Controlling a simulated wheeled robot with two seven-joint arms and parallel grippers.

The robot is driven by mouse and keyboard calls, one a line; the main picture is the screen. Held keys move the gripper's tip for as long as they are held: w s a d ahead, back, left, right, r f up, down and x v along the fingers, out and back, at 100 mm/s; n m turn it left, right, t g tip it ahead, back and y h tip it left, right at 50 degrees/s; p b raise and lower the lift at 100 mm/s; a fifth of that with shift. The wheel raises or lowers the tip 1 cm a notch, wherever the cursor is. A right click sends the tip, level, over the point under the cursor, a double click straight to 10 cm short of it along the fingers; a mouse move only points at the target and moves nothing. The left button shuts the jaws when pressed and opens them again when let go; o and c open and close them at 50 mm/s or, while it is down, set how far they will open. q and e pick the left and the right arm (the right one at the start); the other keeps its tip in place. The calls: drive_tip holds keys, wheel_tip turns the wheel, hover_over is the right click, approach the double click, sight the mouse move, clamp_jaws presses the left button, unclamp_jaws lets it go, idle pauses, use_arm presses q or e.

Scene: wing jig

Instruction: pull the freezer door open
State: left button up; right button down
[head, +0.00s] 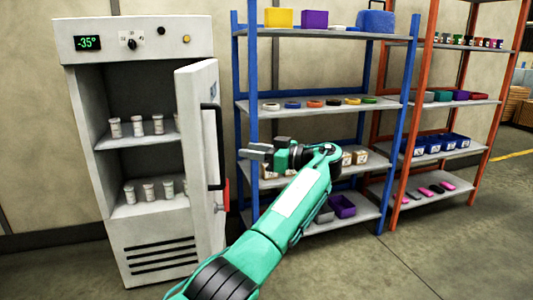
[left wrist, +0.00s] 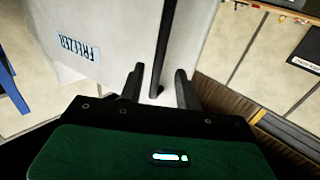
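The white freezer (head: 150,232) stands at the left in the head view. Its door (head: 203,165) is swung well open, so the shelves inside show. A black vertical bar handle (head: 217,150) is on the door's outer face. My left gripper (head: 247,151) is to the right of the handle, its fingers pointing at it, with a small gap in the head view. In the left wrist view the two fingers (left wrist: 159,88) are apart, with the handle (left wrist: 158,45) lined up between them and the door's FREEZER label (left wrist: 78,45) upside down. My right gripper is not in view.
Several white jars (head: 148,192) stand on the freezer shelves. A red part (head: 226,194) sits low on the door's edge. A blue shelf rack (head: 318,103) stands just behind my left arm, and an orange rack (head: 437,155) is farther right. The floor (head: 430,250) at front right is clear.

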use_arm(q)
drive_tip(key=shift+v, duration=1.85)
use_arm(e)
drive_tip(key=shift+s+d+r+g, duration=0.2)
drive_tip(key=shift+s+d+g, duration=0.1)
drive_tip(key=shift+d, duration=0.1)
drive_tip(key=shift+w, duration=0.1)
